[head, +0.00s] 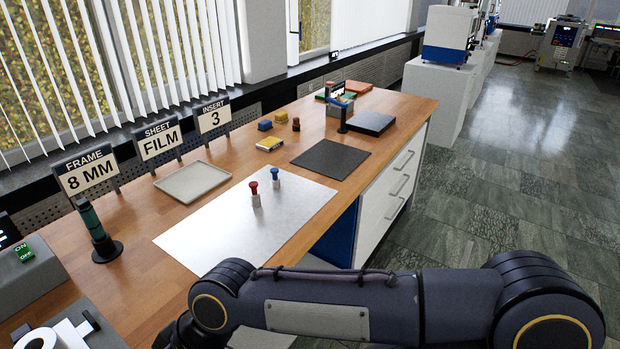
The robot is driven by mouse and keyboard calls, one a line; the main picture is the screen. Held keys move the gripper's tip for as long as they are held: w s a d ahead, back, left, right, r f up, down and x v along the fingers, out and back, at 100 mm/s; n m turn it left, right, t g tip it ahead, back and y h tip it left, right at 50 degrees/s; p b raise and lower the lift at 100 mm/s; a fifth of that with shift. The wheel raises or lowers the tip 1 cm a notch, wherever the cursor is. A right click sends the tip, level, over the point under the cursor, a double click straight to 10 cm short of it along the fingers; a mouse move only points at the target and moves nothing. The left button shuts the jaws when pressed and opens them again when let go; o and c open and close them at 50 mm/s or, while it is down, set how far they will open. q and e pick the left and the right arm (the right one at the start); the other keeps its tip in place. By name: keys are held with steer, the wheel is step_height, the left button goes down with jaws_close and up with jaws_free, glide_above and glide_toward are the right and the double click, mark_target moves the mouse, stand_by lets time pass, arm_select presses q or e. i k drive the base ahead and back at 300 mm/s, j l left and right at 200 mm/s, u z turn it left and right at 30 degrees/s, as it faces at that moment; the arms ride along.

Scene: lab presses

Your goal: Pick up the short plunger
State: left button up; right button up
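Two small plungers stand upright on a white sheet (200,240) on the wooden bench. One has a red top (254,187) and a pale lower part; the other has a blue top (275,173) and stands just behind it to the right. The blue one looks slightly shorter, but it is also farther away, so I cannot tell for sure which is the short plunger. My arm crosses the bottom of the head view, in front of the bench. Neither gripper shows in this view.
A grey tray (193,182) lies left of the sheet, and a dark mat (330,159) lies behind it. A dark green cylinder on a stand (95,228) is at left. Sign cards (160,142) line the back edge. Small blocks (269,144) sit farther back.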

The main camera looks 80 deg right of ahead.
mark_target(274, 181)
steer(key=z, duration=2.35)
steer(key=k+u, duration=0.1)
steer(key=u, duration=1.6)
steer(key=z, duration=1.7)
steer(key=u, duration=1)
steer(key=i+l+u, duration=0.1)
steer(key=l+u, duration=1.4)
